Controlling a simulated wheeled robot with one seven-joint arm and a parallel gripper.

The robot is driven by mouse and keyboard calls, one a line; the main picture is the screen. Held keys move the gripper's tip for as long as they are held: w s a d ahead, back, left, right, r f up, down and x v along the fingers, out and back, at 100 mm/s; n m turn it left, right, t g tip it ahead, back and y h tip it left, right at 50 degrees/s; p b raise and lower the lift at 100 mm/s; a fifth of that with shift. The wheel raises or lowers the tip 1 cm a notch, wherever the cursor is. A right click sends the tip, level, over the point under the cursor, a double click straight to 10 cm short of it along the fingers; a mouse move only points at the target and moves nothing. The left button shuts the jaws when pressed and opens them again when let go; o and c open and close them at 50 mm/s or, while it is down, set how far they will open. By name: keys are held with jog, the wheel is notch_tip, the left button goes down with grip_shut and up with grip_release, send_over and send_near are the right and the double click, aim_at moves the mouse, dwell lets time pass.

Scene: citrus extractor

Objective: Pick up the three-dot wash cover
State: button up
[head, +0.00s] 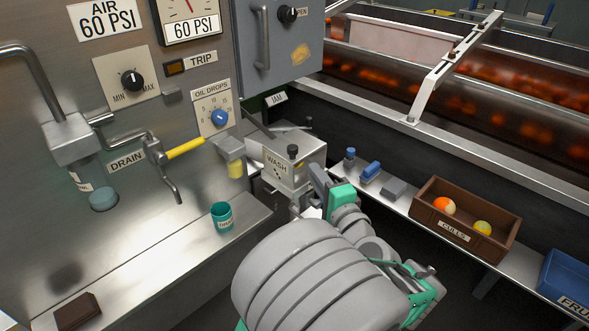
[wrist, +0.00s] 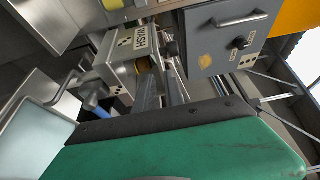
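The wash cover (head: 285,166) is a metal box-like piece marked WASH, with small dots and a black knob on top. It sits beside the panel in the middle of the head view. My gripper (head: 318,187) is at the near right side of the cover, partly hidden by my arm. In the wrist view its two grey fingers (wrist: 164,85) stand apart beside the cover, with no held object visible between them.
A teal cup (head: 222,217) stands on the steel ledge to the left. A grey control box (head: 275,40) hangs above the cover. On the right shelf are small blue and grey blocks (head: 371,171) and a brown culls crate (head: 440,222) with fruit. A blue bin (head: 568,282) stands farther right.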

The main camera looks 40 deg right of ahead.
jog(key=b+x, duration=0.1)
jog(key=x, duration=1)
jog(key=shift+w+a+r+b, duration=0.1)
jog(key=shift+w+b, duration=0.2)
jog(key=shift+w, duration=0.15)
jog(key=shift+r, duration=0.1)
grip_shut()
dwell(0.7)
